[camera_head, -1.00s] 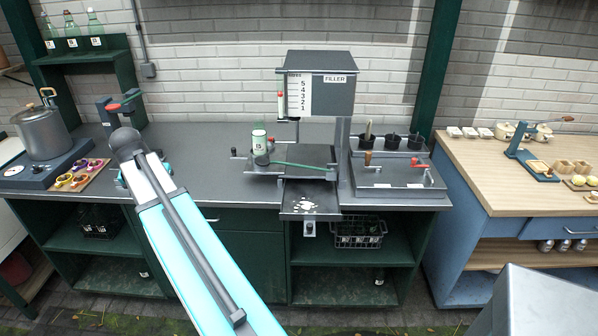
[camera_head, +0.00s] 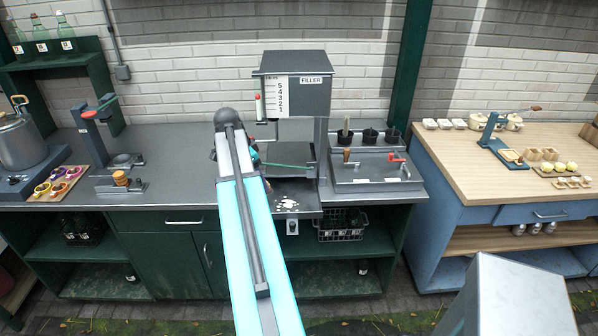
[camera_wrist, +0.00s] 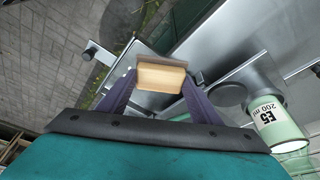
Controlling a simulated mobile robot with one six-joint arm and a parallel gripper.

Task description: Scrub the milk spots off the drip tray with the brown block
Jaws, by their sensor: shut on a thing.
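My gripper (camera_wrist: 155,88) is shut on the brown block (camera_wrist: 162,78), a small tan block with a darker face, held between dark purple fingers in the wrist view. In the head view my arm hides the gripper and the block. The drip tray (camera_head: 313,211) is a dark grey tray jutting from the counter front below the filler. White milk spots (camera_head: 288,204) lie on it. My arm covers its left side. I cannot tell whether the block touches anything.
The filler (camera_head: 293,85) stands behind the tray. A pale green bottle labelled E5 (camera_wrist: 272,122) is close right of my gripper in the wrist view. A grey station with a red handle (camera_head: 375,168) is to the right. A wire crate (camera_head: 340,230) sits on the shelf below.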

